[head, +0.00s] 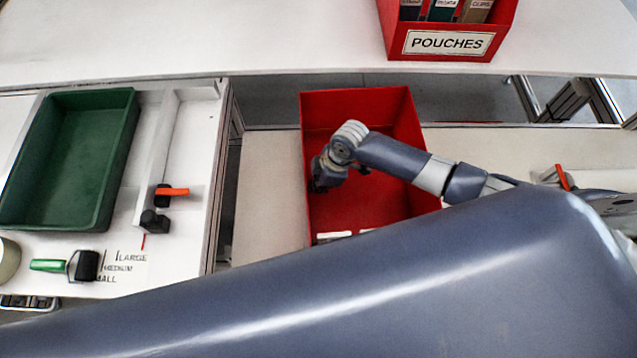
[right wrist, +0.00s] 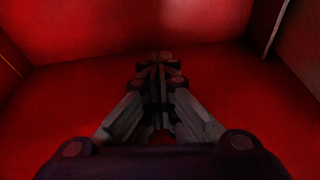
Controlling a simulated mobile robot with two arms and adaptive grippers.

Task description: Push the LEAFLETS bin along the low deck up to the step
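A large open red bin (head: 403,115) stands on the low pale deck (head: 270,180) in the head view. Its name label is not visible, so I cannot read whether it says LEAFLETS. Its near end is hidden behind my large arm link, with white items (head: 333,237) just showing there. My right gripper (head: 320,180) is inside the bin's outline, near its left wall. In the right wrist view, the gripper's fingers (right wrist: 158,85) are together with nothing between them, and red bin walls (right wrist: 130,25) surround them. Whether they touch the bin is unclear. My left gripper is out of view.
A red POUCHES bin (head: 447,55) stands on the higher white surface (head: 200,45) at the back. A dark gap lies between that surface and the low deck.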

